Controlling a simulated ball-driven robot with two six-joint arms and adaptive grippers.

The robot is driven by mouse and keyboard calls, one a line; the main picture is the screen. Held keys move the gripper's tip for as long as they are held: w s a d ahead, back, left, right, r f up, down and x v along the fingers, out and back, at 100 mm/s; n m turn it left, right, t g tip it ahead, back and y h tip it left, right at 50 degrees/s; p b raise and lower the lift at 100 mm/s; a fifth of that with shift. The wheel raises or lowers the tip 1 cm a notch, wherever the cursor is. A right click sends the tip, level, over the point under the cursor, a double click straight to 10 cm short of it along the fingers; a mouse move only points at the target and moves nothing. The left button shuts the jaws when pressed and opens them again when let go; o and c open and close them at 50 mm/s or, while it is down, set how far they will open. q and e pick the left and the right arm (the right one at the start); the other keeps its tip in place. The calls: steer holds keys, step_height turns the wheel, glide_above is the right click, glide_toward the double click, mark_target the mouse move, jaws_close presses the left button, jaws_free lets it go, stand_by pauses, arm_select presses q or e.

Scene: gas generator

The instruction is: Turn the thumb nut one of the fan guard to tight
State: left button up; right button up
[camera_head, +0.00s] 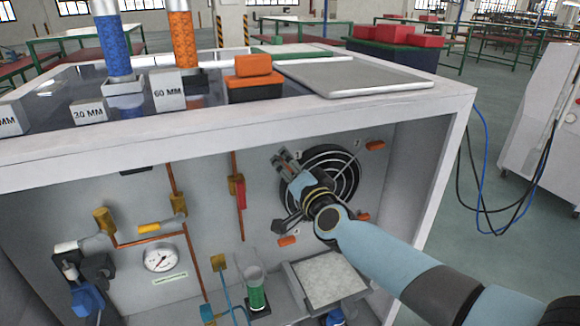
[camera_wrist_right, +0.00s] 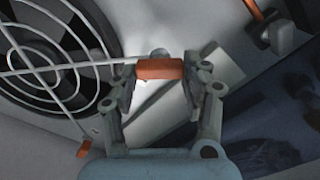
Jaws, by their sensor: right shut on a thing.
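The round black fan guard (camera_head: 352,168) with pale wire rings is on the back panel inside the open box. My right gripper (camera_head: 282,157) reaches across it to its upper left corner. In the right wrist view the gripper (camera_wrist_right: 160,76) is shut on an orange thumb nut (camera_wrist_right: 160,68) beside the guard's rings (camera_wrist_right: 50,72). That nut is hidden by the gripper in the head view. Other orange thumb nuts show at the upper right (camera_head: 375,145), lower right (camera_head: 363,216) and lower left (camera_head: 288,240) of the guard. My left gripper is not in view.
A red-handled valve (camera_head: 240,192) on a copper pipe is left of the guard. Below are a pale tray (camera_head: 325,278) and a green-filled glass (camera_head: 256,290). A pressure gauge (camera_head: 160,258) is further left. The box's white top edge (camera_head: 300,112) runs above my gripper.

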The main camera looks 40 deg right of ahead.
steer(key=shift+f+m+b, duration=0.15)
steer(key=shift+m+b, duration=0.15)
steer(key=shift+m, duration=1.75)
steer(key=shift+f+m+b, duration=0.1)
steer(key=shift+m+b, duration=0.2)
steer(key=shift+m, duration=1.75)
steer(key=o, duration=1.2)
steer(key=shift+c, duration=0.2)
steer(key=v, duration=1.2)
steer(key=shift+r, duration=0.1)
